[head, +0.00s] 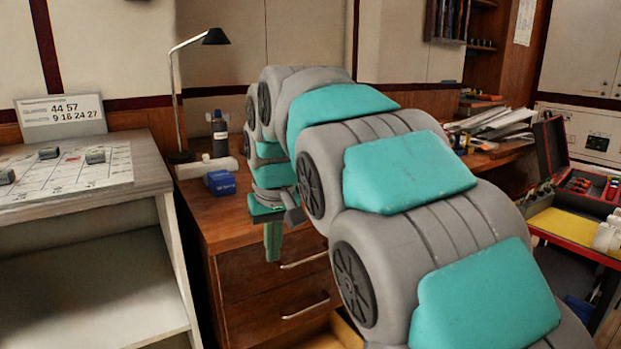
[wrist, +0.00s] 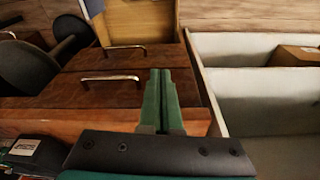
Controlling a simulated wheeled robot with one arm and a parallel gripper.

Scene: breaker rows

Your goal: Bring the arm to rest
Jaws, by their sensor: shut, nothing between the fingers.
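My arm (head: 410,175), grey with teal covers, reaches from the lower right across the head view to the wooden desk. My gripper (head: 273,255) points down in front of the desk's drawer fronts, near the desk's left corner. In the wrist view its two green fingers (wrist: 162,80) lie together, shut, with nothing held. The drawer fronts with two metal handles (wrist: 124,78) show beyond the fingers. My arm hides the middle of the desk.
A pale lower drawer (head: 343,332) stands open below. A lamp (head: 178,100), dark bottle (head: 219,135) and blue box (head: 221,182) are on the desk. A shelf unit (head: 90,220) stands left, with small grey blocks on a sheet. A red case (head: 553,148) stands right.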

